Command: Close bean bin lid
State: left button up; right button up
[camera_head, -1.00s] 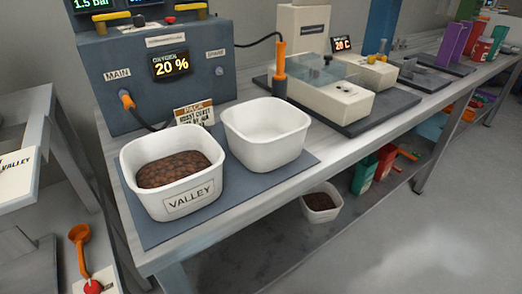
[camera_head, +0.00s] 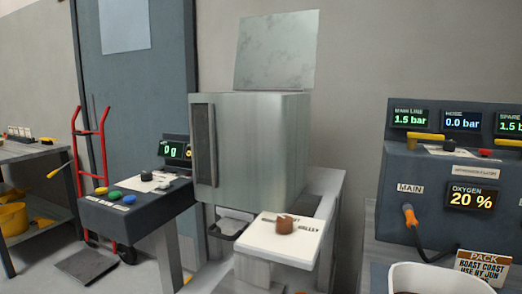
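A steel box-shaped bin (camera_head: 268,140) stands left of centre, with a dark vertical strip on its front left. A flat grey metal panel (camera_head: 276,50) stands upright above its top, leaning slightly; it looks like the bin's lid, raised. The panel's lower edge meets the rear of the box top. The inside of the bin is hidden from this angle. Neither of my grippers is in view.
A white shelf (camera_head: 280,242) with a brown knob (camera_head: 286,224) juts out below the bin. A scale console (camera_head: 135,208) is to its left, a red hand truck (camera_head: 92,160) further left. A gas panel (camera_head: 450,180) and white tub (camera_head: 425,278) are at right.

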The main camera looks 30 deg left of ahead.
aim_at(275, 51)
jog(key=j+z, duration=0.4)
jog(key=j, duration=0.15)
jog(key=k+j+z, duration=0.1)
jog(key=j+z, duration=0.3)
jog(key=j, duration=0.15)
